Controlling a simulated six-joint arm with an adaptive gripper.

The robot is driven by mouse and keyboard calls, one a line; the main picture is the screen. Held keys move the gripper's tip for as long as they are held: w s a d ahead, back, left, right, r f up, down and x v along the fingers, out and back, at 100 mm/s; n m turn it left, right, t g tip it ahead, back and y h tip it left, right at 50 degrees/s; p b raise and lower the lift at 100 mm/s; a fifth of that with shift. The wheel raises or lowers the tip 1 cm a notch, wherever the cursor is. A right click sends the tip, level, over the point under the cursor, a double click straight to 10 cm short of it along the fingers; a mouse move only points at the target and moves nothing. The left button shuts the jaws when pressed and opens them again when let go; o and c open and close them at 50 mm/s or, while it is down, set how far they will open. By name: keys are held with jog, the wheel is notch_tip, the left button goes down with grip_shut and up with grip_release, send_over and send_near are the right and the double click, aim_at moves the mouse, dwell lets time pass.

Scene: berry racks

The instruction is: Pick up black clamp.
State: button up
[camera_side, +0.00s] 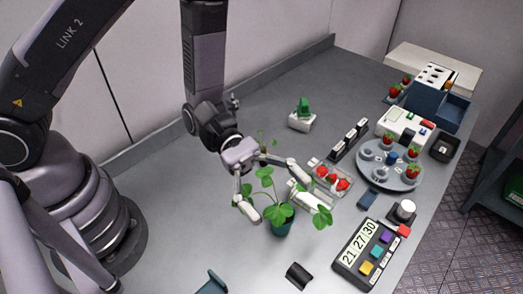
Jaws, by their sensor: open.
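A small black curved piece (299,275), which may be the black clamp, lies on the grey table near the front edge. I cannot tell for certain that it is the clamp. My gripper (281,198) is open, its two fingers spread wide on either side of a leafy green plant. The plant stands in a dark teal pot (282,229). The gripper is above and behind the black piece, clearly apart from it. Leaves overlap the fingers, and I cannot tell whether they touch.
A clear tray of strawberries (318,168) is right of the gripper. A black rack (337,153), a round grey plate (372,175) and a timer box with coloured buttons (352,270) stand further right. A blue piece (212,284) lies at the front left. The table's back left is clear.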

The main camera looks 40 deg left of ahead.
notch_tip(320, 180, down, 11)
jog(key=w+n+t, duration=0.1)
jog(key=n+t, duration=0.4)
jog(key=n+t+y, duration=0.3)
jog(key=y, duration=0.2)
send_near(294, 268)
jog(key=shift+w+d+f, duration=0.25)
jog(key=shift+d+f, duration=0.75)
jog(key=shift+d, duration=0.2)
jog(key=shift+f, duration=0.3)
jog(key=shift+w+d+f, duration=0.15)
jog(key=shift+w+d, duration=0.05)
jog(key=shift+d, duration=0.15)
jog(key=x, duration=0.6)
jog(key=shift+w+d, duration=0.15)
jog(key=shift+d, duration=0.05)
jog(key=shift+c, duration=0.2)
jog(key=c, duration=1.1)
